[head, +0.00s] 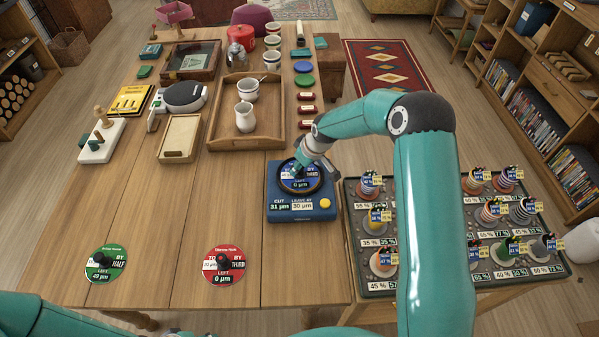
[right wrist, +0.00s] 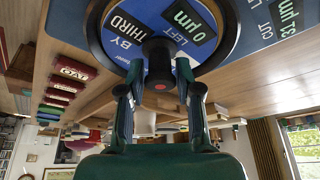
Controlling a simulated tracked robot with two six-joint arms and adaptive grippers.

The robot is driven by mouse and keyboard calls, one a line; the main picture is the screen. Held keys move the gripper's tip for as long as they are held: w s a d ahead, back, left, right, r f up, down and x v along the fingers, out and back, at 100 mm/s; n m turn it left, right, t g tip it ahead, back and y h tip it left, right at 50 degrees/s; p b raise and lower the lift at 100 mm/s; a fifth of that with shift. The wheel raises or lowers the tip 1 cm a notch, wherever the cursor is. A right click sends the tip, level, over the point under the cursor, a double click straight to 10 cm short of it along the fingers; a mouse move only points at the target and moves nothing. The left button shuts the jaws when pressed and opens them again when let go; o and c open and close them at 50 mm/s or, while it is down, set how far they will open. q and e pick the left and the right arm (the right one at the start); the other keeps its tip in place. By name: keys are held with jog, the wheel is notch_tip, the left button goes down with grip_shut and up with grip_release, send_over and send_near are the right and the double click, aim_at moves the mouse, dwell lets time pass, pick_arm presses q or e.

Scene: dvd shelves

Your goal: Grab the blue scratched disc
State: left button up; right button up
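The blue disc (head: 301,180) lies on the blue device (head: 284,207) at the near right of the table. It reads "BY THIRD" and "LEFT 0 µm", and shows large in the right wrist view (right wrist: 225,40). A black knob (right wrist: 158,66) stands at its centre. My right gripper (head: 300,170) reaches down over the disc. In the right wrist view its fingertips (right wrist: 159,72) sit against both sides of the knob, closed on it. The head view hides the knob behind the gripper. My left arm shows at the bottom left, but its gripper is not visible.
A green disc (head: 105,265) and a red disc (head: 223,264) lie flat at the table's front, each with a black knob. A dark tray (head: 366,284) with several coloured coils stands right. A wooden tray (head: 216,143) holds cups behind the device. The table's middle is clear.

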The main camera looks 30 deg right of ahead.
grip_shut()
jog(key=shift+r, duration=0.1)
